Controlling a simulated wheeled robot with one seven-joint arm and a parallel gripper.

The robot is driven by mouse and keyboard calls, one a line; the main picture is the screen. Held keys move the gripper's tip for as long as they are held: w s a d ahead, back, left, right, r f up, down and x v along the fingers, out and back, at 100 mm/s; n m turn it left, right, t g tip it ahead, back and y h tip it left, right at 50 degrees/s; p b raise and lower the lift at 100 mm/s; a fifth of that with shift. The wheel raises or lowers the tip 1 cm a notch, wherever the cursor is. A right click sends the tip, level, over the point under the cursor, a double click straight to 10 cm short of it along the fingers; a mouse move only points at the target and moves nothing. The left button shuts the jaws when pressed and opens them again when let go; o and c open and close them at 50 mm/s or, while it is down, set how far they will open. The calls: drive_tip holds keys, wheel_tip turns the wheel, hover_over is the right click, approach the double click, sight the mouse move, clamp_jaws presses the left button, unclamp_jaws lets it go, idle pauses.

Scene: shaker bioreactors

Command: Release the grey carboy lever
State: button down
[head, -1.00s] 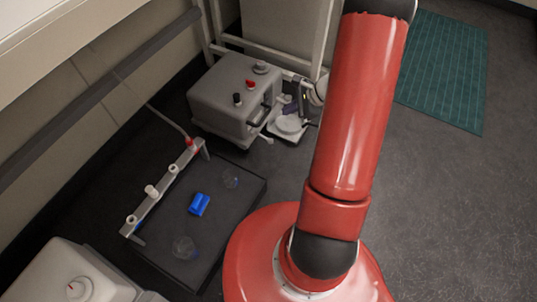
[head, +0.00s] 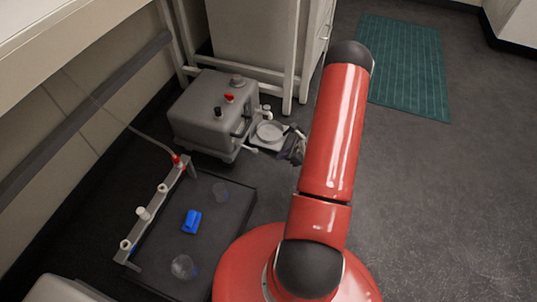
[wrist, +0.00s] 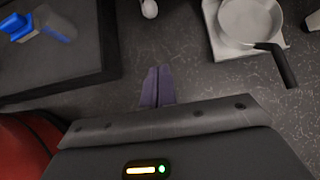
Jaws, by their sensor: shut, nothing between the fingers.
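The grey carboy (head: 213,112) stands on the floor by the wall in the head view, with grey, red and black caps on top. A small pale lever (head: 249,149) sticks out low at its front right corner. A pale rounded end, perhaps this lever, shows at the top edge of the wrist view (wrist: 150,8). My gripper (wrist: 156,88) has its two purple-grey fingers together and empty, above bare floor. In the head view my gripper (head: 293,150) is to the right of the carboy, apart from it, partly hidden by my arm.
A pale round dish (head: 268,131) on a plate stands right of the carboy; its dark handle (wrist: 277,62) points toward my gripper side. A dark tray (head: 215,228) holds a blue piece (head: 192,221) and clear vessels. A capped rail (head: 150,212) runs along its left.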

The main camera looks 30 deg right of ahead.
sight(248, 148)
drive_tip(key=b+x, duration=0.1)
drive_tip(key=x, duration=0.9)
drive_tip(key=shift+w+a+r, duration=0.15)
drive_tip(key=shift+w+r, duration=0.05)
drive_tip(key=shift+r, duration=0.45)
drive_tip(key=shift+w+a+r, duration=0.15)
drive_tip(key=shift+w+r, duration=0.05)
drive_tip(key=shift+r, duration=0.4)
drive_tip(key=shift+w+a+r, duration=0.15)
drive_tip(key=shift+w+r, duration=0.05)
drive_tip(key=shift+r, duration=0.45)
drive_tip(key=shift+r, duration=0.1)
drive_tip(key=shift+r+g+p, duration=0.3)
drive_tip(key=shift+p, duration=0.25)
drive_tip(key=shift+s+r+g+h+p, duration=0.1)
drive_tip(key=shift+r+g+h+p, duration=0.3)
drive_tip(key=shift+h+p, duration=0.1)
